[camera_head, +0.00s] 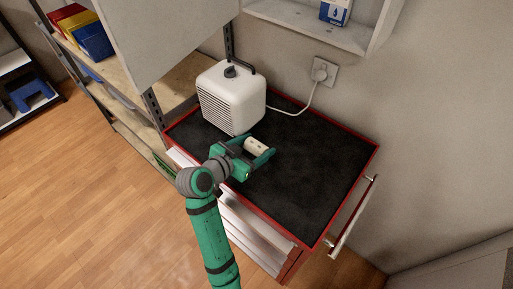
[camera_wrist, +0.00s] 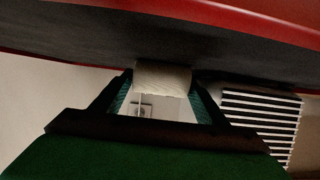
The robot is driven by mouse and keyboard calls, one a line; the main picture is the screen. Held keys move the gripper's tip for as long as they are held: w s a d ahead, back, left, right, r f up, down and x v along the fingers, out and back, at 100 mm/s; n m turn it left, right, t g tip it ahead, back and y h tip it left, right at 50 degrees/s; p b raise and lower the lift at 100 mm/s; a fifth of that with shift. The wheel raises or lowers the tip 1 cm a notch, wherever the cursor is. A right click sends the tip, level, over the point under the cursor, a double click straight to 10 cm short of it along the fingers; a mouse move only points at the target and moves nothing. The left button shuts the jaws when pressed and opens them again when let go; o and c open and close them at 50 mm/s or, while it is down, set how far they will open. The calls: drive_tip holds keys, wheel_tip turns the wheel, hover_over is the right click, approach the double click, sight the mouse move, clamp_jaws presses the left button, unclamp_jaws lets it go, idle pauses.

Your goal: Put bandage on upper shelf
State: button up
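The bandage (camera_head: 256,146) is a small off-white roll over the black top of the red tool cart. My gripper (camera_head: 257,149) has one finger on each side of the roll and appears closed on it. In the wrist view the bandage (camera_wrist: 162,78) sits between the fingertips of my gripper (camera_wrist: 163,86), which seem to touch both its ends. I cannot tell whether the roll still touches the cart top. A white wall shelf (camera_head: 292,17), likely the upper shelf, is at the top of the head view, partly cut off.
A white heater (camera_head: 231,97) stands on the cart (camera_head: 315,165) close behind my gripper; its cord runs to a wall socket (camera_head: 322,72). A blue-and-white box (camera_head: 335,11) stands on the wall shelf. The cart top's right half is clear. Colored bins (camera_head: 92,42) sit on a rack at left.

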drive_tip(key=c, duration=0.8)
drive_tip(key=shift+r, duration=0.15)
